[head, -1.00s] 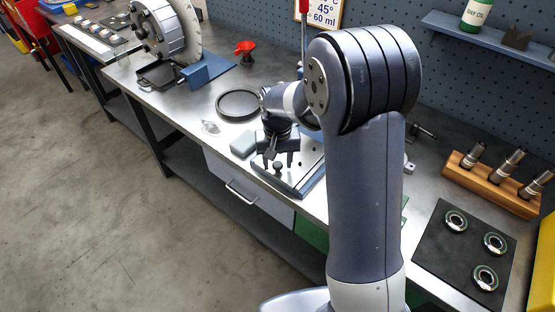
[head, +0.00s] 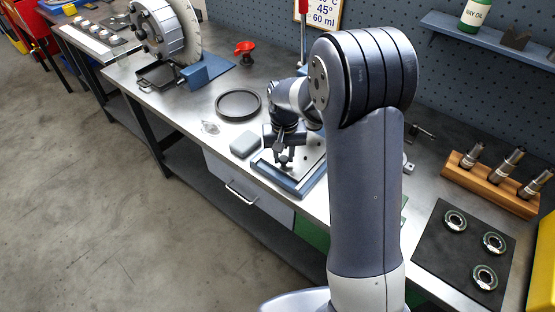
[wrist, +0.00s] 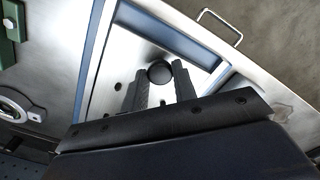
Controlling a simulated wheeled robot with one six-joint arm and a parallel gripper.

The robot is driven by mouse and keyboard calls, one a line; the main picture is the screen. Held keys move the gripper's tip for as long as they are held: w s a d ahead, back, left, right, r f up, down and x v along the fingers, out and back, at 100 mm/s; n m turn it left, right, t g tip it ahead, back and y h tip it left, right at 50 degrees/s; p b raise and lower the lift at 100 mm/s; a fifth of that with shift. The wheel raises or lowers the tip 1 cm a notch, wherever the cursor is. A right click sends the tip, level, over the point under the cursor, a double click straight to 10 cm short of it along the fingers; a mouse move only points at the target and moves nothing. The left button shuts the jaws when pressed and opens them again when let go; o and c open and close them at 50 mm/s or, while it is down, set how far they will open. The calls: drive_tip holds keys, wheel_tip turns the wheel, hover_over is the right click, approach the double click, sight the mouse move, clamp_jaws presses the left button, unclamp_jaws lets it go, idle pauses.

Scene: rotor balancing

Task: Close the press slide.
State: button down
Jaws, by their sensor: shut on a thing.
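The press slide is a pale metal plate (wrist: 132,62) with small dark holes, set in a blue frame (wrist: 190,32) in the wrist view. In the head view, the blue frame (head: 291,184) lies on the bench below my gripper. A round dark knob (wrist: 160,72) stands on the plate. My gripper (wrist: 161,80) points down with its two fingers on either side of the knob, shut on it. In the head view, my gripper (head: 284,158) is over the plate. My arm hides the back of the press.
A grey block (head: 244,144) and a black ring (head: 238,105) lie left of the frame. A small clear item (head: 210,127) lies by the bench edge. A drawer handle (head: 240,192) is below. A red lever (head: 303,40) rises behind my arm.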

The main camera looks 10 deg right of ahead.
sight(299, 148)
drive_tip(key=w+d, duration=0.4)
drive_tip(key=shift+r, duration=0.1)
drive_tip(key=c, duration=1.2)
unclamp_jaws()
drive_tip(key=shift+o, duration=0.3)
